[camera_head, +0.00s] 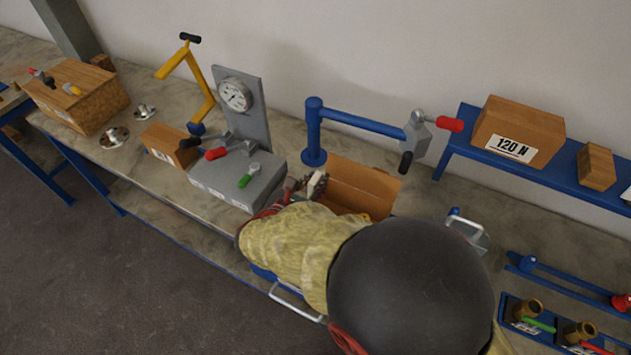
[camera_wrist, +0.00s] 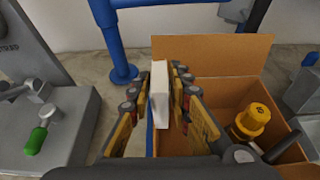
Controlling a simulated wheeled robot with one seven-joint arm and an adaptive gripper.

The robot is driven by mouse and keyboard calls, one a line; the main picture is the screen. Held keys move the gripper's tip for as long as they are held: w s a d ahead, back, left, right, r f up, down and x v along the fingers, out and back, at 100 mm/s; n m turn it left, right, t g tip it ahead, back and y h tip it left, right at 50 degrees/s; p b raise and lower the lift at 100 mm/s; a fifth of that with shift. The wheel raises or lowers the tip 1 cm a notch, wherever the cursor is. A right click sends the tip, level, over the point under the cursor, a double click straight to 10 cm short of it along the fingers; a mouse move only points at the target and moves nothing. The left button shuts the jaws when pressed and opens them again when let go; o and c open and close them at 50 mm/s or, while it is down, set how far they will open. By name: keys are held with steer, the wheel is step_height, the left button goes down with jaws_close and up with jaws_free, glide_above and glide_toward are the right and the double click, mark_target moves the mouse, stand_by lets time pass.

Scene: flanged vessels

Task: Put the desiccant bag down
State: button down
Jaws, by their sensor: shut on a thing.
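The desiccant bag (camera_wrist: 160,98) is a small white block-like packet, upright between the fingers in the wrist view. In the head view its pale end (camera_head: 317,184) shows at the left side of the open cardboard box. My gripper (camera_wrist: 164,82) is shut on the bag, one finger on each side. In the head view my gripper (camera_head: 306,190) is partly hidden by my arm. The bag overlaps the box's left edge in the wrist view; I cannot tell its height above the box.
The open cardboard box (camera_head: 368,184) has a raised back flap and holds a yellow-capped item (camera_wrist: 252,122) at its right. A grey gauge stand (camera_head: 240,180) with levers is at the left. A blue post (camera_head: 314,130) with a horizontal arm rises behind. A blue shelf (camera_head: 560,150) is at the right.

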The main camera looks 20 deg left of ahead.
steer(key=shift+f, duration=0.45)
steer(key=shift+f+b, duration=0.2)
steer(key=shift+b, duration=0.15)
steer(key=c, duration=1.6)
jaws_free()
steer(key=shift+c, duration=0.2)
steer(key=shift+r, duration=0.2)
steer(key=shift+r+p, duration=0.35)
steer(key=shift+p, duration=0.05)
steer(key=p+v, duration=0.2)
steer(key=v, duration=1)
steer(key=shift+r, duration=0.1)
